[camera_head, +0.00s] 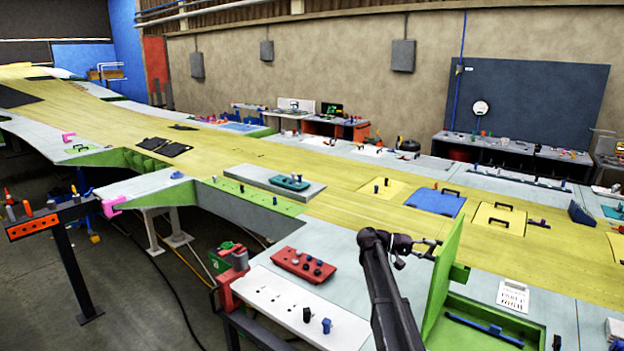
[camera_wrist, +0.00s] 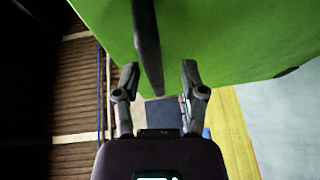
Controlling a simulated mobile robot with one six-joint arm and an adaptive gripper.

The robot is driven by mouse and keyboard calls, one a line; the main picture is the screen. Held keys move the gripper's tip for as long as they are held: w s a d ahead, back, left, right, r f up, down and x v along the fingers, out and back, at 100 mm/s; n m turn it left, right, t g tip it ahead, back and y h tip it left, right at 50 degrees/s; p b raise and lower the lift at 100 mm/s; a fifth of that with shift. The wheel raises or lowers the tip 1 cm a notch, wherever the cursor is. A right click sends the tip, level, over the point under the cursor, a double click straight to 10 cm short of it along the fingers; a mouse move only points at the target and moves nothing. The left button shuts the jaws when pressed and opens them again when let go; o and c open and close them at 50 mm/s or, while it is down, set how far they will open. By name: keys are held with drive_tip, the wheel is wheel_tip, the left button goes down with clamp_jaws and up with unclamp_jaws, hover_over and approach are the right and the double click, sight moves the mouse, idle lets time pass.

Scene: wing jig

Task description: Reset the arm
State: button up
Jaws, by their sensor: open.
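My arm (camera_head: 388,290) rises from the bottom of the head view, and my gripper (camera_head: 432,248) is beside the upright green lid (camera_head: 443,275). In the wrist view my gripper (camera_wrist: 160,68) is open, with one finger on each side of a dark bar-shaped handle (camera_wrist: 148,45) on the green panel (camera_wrist: 225,35). The fingers look apart from the handle, but I cannot tell whether either one touches it. The lid stands open at the left edge of a green recess (camera_head: 515,322).
A blue bar (camera_head: 484,328) lies in the recess. A white plate (camera_head: 300,307) with pegs and a red tray (camera_head: 303,264) are left of my arm. A white card (camera_head: 513,296) lies right of the lid. Yellow wing panels (camera_head: 345,208) with handled covers stretch behind.

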drive_tip(key=s+a+f+n+t+y+b, duration=0.1)
drive_tip(key=s+a+f+y+b, duration=0.1)
drive_tip(key=s+a+f+y, duration=0.2)
drive_tip(key=s+a+f+n+t+y+b, duration=0.1)
drive_tip(key=s+a+f+y, duration=0.3)
drive_tip(key=s+f, duration=0.6)
drive_tip(key=s+a+f+n+t+y+b, duration=0.1)
drive_tip(key=s+a+f+y+b, duration=0.3)
drive_tip(key=s+a+f, duration=0.2)
drive_tip(key=shift+s+f, duration=0.3)
drive_tip(key=shift+f, duration=0.35)
drive_tip(key=shift+s+f, duration=0.3)
drive_tip(key=shift+f, duration=0.35)
drive_tip(key=s+a+f+y, duration=0.1)
drive_tip(key=s+a, duration=0.1)
drive_tip(key=s+a+f+y+b, duration=0.1)
drive_tip(key=s+a+y, duration=0.1)
drive_tip(key=s+a+f+y, duration=0.1)
drive_tip(key=s+a, duration=0.1)
drive_tip(key=shift+s+a+f+t+b, duration=0.15)
drive_tip(key=shift+s+a+t+b, duration=0.1)
drive_tip(key=shift+s+t+b, duration=0.15)
drive_tip(key=shift+a+y, duration=0.25)
drive_tip(key=shift+y, duration=0.05)
